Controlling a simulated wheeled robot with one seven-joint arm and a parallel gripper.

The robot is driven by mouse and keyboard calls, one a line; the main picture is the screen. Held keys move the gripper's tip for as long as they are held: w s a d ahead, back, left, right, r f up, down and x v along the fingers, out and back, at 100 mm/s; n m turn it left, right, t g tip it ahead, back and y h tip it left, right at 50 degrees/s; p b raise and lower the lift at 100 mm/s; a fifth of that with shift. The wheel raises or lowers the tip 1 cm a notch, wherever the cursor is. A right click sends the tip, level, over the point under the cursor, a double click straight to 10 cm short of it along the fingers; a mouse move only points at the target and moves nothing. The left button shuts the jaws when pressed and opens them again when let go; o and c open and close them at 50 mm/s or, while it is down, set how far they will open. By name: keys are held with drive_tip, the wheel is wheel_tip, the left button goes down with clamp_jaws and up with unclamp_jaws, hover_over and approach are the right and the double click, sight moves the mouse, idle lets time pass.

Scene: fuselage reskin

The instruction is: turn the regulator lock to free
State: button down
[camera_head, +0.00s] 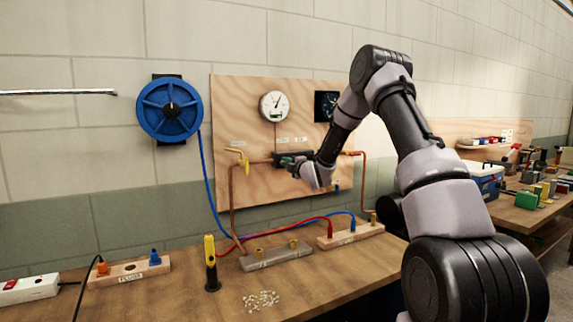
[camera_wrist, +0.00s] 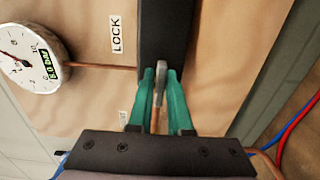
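The regulator is a black block (camera_head: 293,156) on the plywood panel, and its dark body (camera_wrist: 165,30) also shows in the wrist view. A thin grey lever (camera_wrist: 161,75) stands out from the block. A white label reading LOCK (camera_wrist: 117,33) is beside the block; a second label, partly hidden, is nearer my gripper. My gripper (camera_wrist: 160,77) has green fingers on either side of the lever, with their tips close to it. Whether both fingers press on it is unclear. In the head view, my gripper (camera_head: 297,168) is at the block, and its wrist covers part of it.
A round white gauge (camera_head: 274,106) and a dark square dial (camera_head: 326,106) are above the regulator. A yellow valve handle (camera_head: 239,157) and copper pipes flank it. Below, the bench (camera_head: 180,300) holds a yellow-black tool (camera_head: 211,263), wooden blocks and red and blue hoses.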

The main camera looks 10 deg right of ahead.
idle(0.3)
drive_tip(key=m, duration=0.4)
drive_tip(key=shift+m, duration=0.4)
drive_tip(key=m, duration=0.4)
drive_tip(key=shift+m, duration=0.3)
drive_tip(key=m, duration=0.4)
drive_tip(key=shift+f, duration=0.1)
drive_tip(key=shift+m, duration=2.2)
drive_tip(key=c, duration=0.9)
unclamp_jaws()
